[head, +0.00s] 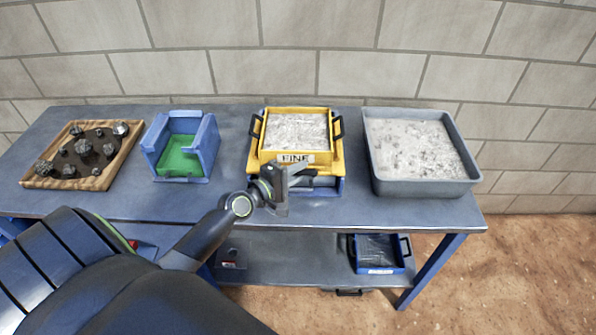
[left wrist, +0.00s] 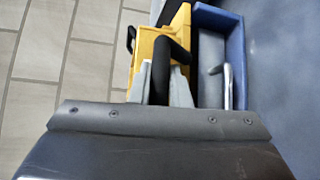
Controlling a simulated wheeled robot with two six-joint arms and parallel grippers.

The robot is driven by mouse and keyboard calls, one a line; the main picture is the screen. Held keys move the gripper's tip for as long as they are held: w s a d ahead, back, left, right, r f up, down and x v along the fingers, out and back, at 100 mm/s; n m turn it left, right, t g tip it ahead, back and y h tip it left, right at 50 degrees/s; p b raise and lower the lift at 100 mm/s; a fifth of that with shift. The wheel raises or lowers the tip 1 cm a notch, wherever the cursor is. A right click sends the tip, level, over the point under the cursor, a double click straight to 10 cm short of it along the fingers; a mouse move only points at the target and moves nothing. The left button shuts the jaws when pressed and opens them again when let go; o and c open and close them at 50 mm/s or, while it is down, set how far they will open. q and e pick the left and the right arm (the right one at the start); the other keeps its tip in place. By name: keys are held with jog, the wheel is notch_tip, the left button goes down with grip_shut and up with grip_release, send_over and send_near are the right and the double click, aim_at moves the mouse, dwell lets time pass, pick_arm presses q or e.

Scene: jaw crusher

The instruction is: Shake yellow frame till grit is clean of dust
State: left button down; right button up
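The yellow frame (head: 310,166), labelled "FINE", stands on a blue base (head: 333,187) on the bench. It holds pale, dusty grit (head: 296,130) and has a black handle on each side. My left gripper (head: 297,180) is low in front of the frame, covering part of its front. The left wrist view shows its pale fingers (left wrist: 163,75) apart, with a black handle (left wrist: 174,50) visible between them; contact cannot be told. The yellow frame also shows there (left wrist: 148,46). My right gripper is not in view.
A grey tub (head: 425,187) of pale powder stands right. A blue bin with green inside (head: 180,158) and a wooden tray of dark rocks (head: 75,183) stand left. A blue tray with handles (head: 378,253) sits on the lower shelf. A brick wall stands behind.

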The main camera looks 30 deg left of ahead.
aim_at(298, 158)
pick_arm(q)
jog(key=w+a, duration=0.1)
jog(key=w+a+b, duration=0.1)
jog(key=w, duration=0.1)
jog(key=w+a+b, duration=0.1)
jog(key=shift+w+f, duration=0.1)
jog(key=shift+w, duration=0.25)
jog(key=c, duration=1.4)
grip_release()
jog(key=shift+o, duration=0.2)
jog(key=shift+s, duration=0.1)
